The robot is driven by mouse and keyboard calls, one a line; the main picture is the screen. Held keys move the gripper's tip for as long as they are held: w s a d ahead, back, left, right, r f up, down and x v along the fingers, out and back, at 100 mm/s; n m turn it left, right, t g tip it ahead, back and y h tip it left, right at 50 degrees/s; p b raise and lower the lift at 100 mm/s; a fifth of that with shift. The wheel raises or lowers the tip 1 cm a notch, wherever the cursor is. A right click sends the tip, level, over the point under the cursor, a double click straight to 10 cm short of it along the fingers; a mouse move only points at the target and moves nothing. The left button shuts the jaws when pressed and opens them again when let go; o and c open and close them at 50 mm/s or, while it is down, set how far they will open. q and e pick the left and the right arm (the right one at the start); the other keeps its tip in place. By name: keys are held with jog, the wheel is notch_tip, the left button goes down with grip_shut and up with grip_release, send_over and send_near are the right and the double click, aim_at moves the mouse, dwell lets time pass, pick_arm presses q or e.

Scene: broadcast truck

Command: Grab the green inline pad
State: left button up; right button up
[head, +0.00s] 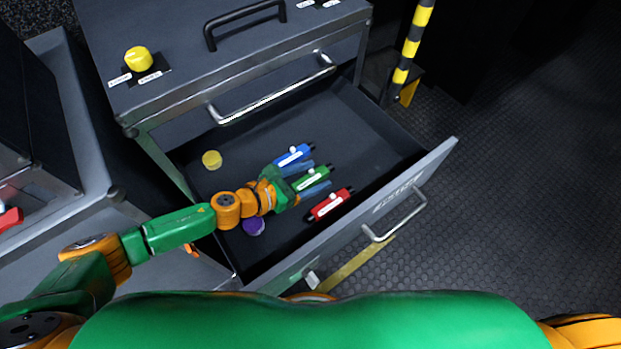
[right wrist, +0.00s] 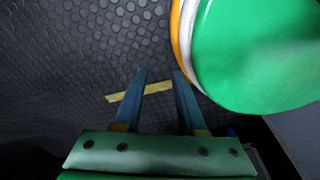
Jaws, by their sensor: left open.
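The green inline pad (head: 312,178) is a small green cylinder with a white label and dark ends, lying in the open drawer. It lies between a blue pad (head: 294,155) and a red pad (head: 331,204). My left gripper (head: 307,180) reaches into the drawer from the left, with its blue fingers open on either side of the green pad. I cannot tell whether the fingers touch it. My right gripper (right wrist: 160,90) is open and empty above the dark studded floor in the right wrist view.
The drawer (head: 352,110) is pulled out, its front panel near me with a metal handle (head: 396,217). A yellow round item (head: 212,159) and a purple one (head: 254,226) lie inside. The cabinet top carries a yellow knob (head: 138,59). A striped post (head: 411,45) stands behind.

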pick_arm(q)
grip_shut()
